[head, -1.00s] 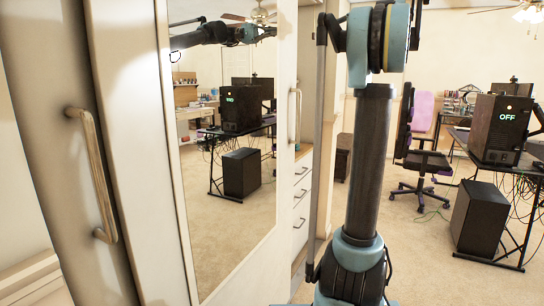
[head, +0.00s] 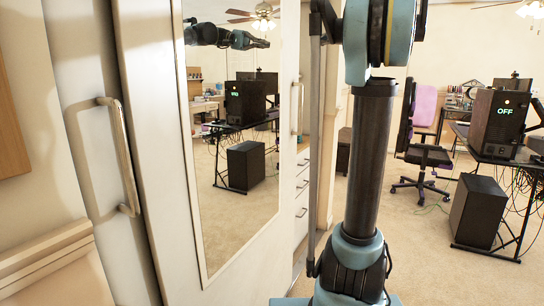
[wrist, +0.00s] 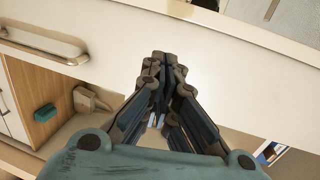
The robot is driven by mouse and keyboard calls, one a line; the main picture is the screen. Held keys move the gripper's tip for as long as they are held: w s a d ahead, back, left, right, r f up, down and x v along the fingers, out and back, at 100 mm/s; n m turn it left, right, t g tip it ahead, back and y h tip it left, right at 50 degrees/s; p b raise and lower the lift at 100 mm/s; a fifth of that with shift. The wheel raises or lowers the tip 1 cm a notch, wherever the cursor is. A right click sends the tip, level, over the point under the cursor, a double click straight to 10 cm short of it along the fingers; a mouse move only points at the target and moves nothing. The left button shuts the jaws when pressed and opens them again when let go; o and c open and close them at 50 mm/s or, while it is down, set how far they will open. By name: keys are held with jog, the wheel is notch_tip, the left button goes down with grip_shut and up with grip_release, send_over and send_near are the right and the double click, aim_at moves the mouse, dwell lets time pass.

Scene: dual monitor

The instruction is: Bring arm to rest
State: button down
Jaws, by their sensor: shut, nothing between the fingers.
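My arm stands upright in the middle of the head view, and its upper end runs out of the top of the frame. My gripper is not directly seen there. The mirror (head: 240,200) on the cabinet door reflects part of my arm, stretched out level near the top. In the wrist view my gripper (wrist: 163,62) has its fingertips together with nothing held between them. A pale surface lies beyond the fingertips.
A white cabinet door with a handle (head: 118,155) is close at the left. Carpet (head: 415,250) is open between. The wrist view shows another handle (wrist: 45,45) and a wooden compartment (wrist: 35,85).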

jog(key=s+a+f+n+g+h, duration=0.1)
jog(key=s+a+f+h, duration=0.1)
jog(key=s+f, duration=0.6)
jog(key=s+a+f+n+g+h, duration=0.15)
jog(key=s+f, duration=0.35)
jog(key=f, duration=0.8)
jog(key=s+a+f+g+h, duration=0.25)
jog(key=s+f, duration=0.35)
jog(key=f, duration=0.4)
jog(key=s+d+f+n+h, duration=0.1)
jog(key=s+d+f+h, duration=0.1)
jog(key=s+f, duration=0.4)
jog(key=s+d+f+n+h, duration=0.1)
jog(key=s+d+f+h, duration=0.2)
jog(key=f, duration=1)
jog(key=s+d+f+n+h, duration=0.1)
jog(key=s+d+f+h, duration=0.1)
jog(key=s+f, duration=0.7)
jog(key=shift+s+d+f+h, duration=0.2)
jog(key=shift+f+h, duration=0.3)
jog(key=shift+f, duration=0.25)
jog(key=shift+w+f, duration=0.2)
jog(key=shift+w, duration=0.3)
